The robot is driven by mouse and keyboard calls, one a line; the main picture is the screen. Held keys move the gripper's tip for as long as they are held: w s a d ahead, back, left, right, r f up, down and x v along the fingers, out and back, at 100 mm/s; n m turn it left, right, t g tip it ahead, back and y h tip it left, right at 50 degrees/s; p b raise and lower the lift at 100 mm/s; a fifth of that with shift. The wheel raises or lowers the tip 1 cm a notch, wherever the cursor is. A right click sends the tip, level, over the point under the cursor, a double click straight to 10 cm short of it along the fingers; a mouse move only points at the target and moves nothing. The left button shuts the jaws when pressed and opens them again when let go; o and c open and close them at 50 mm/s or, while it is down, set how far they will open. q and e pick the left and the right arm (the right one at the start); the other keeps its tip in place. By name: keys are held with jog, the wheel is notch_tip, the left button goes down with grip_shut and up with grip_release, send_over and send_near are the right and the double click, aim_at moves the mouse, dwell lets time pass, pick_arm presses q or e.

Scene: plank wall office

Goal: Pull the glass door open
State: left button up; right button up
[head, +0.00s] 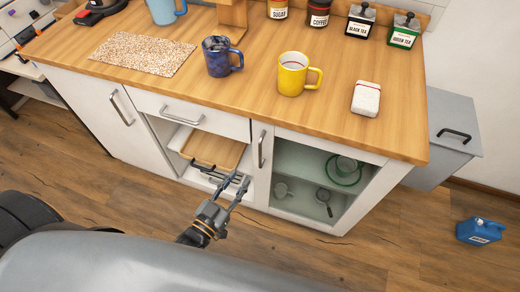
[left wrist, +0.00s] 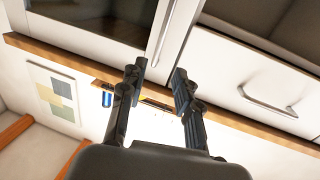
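The glass door (head: 308,172) is at the right of the white cabinet in the head view and looks shut. Its upright metal bar handle (head: 262,148) is near its left edge. In the left wrist view, the dark glass door (left wrist: 85,18) is at the upper left, with the pale bar handle (left wrist: 161,35) beside it. My left gripper (head: 234,181) is in front of the cabinet, below and left of the handle. In the left wrist view, its two fingers (left wrist: 159,76) are apart with nothing held between them. My right gripper is not in view.
Left of the door are a drawer (head: 190,112) and an open shelf with a wooden tray (head: 212,150). The wooden countertop (head: 240,85) holds mugs and jars. A grey bin (head: 455,135) and a blue canister (head: 480,231) stand at right. The floor before the door looks clear.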

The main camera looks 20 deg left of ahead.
pick_arm(q)
jog(key=x, duration=1.3)
jog(key=shift+f+p, duration=0.1)
jog(key=shift+p, duration=0.25)
jog(key=shift+s, duration=0.1)
grip_shut()
